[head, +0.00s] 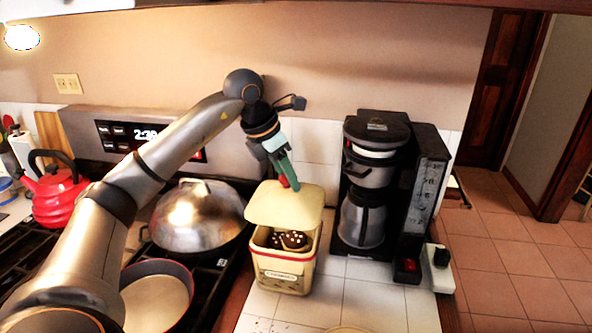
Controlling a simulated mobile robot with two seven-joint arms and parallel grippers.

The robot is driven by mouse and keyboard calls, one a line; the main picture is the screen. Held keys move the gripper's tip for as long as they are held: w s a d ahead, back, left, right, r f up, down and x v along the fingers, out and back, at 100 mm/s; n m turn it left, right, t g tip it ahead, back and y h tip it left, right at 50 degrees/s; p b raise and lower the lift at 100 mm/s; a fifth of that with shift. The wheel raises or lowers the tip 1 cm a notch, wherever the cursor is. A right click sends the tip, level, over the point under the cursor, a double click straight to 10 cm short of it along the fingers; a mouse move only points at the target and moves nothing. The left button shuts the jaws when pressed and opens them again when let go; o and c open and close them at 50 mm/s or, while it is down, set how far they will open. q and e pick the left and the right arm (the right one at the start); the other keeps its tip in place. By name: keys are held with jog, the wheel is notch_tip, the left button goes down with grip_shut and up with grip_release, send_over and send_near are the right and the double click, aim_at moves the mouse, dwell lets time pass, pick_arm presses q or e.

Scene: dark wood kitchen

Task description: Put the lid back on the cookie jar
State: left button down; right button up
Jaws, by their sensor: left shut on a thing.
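The cookie jar (283,275) is a cream, square jar with a red line near its rim, standing on the white tiled counter. Dark cookies with white dots (293,240) show inside its open front part. The cream lid (262,208) is over the back of the jar, tilted, with the jar's front opening uncovered. My left gripper (290,184) is shut on the lid's red knob and reaches down from above. Whether the lid touches the jar's rim at the back, I cannot tell. My right gripper is not in view.
A black coffee maker (408,190) stands just right of the jar. Left of it is the stove with a domed metal lid (198,215), a pan (156,300) and a red kettle (60,193). Bare tiles (375,300) lie at the front right.

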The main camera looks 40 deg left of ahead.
aim_at(287, 199)
pick_arm(q)
jog(key=shift+s+f, duration=0.2)
jog(key=shift+f, duration=0.15)
jog(key=shift+f+b, duration=0.35)
notch_tip(287, 199, down, 3)
jog(key=shift+r+b, duration=0.1)
jog(key=shift+b, duration=1.15)
jog(key=shift+f+b, duration=0.6)
jog(key=shift+f, duration=0.35)
jog(key=shift+w+r+p, duration=0.1)
jog(key=shift+p, duration=0.35)
jog(key=shift+f, duration=0.2)
dwell(0.4)
